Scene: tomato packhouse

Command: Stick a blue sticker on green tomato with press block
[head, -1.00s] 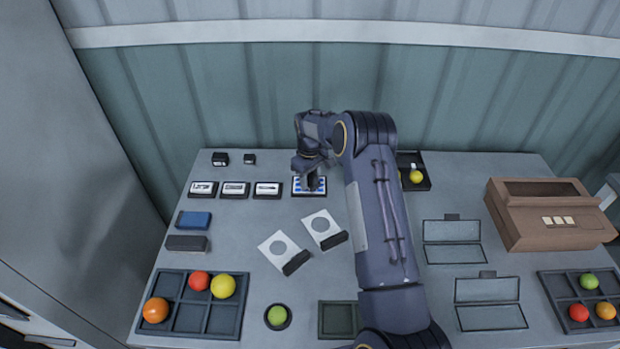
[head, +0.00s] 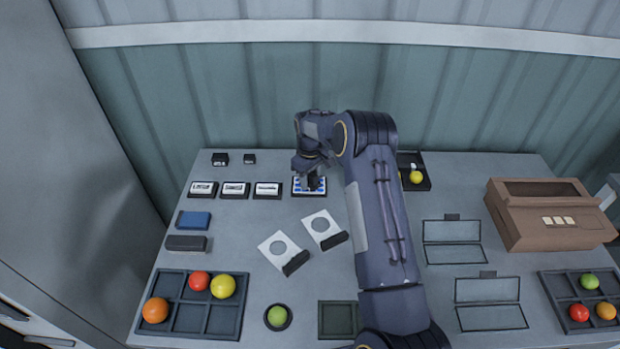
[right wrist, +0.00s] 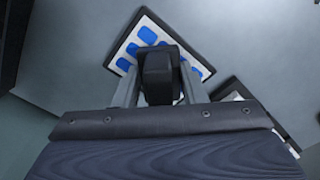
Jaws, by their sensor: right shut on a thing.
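The sheet of blue stickers (head: 319,191) lies in a dark frame at the back middle of the table; it also shows in the right wrist view (right wrist: 127,64). My right gripper (head: 312,183) is over the sheet, shut on a dark block, the press block (right wrist: 159,75). The block is low over the sheet; I cannot tell whether it touches. The green tomato (head: 277,316) sits in a round dark holder at the front. Another green tomato (head: 589,282) is in the right tray. My left gripper is not in view.
Three label plates (head: 235,190) stand left of the sticker sheet. Two white cards with round holes (head: 281,247) lie before it. A blue block (head: 194,220), tomato tray (head: 207,318), square dark tray (head: 338,320), hinged clear panels (head: 453,254) and brown box (head: 549,230) stand around.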

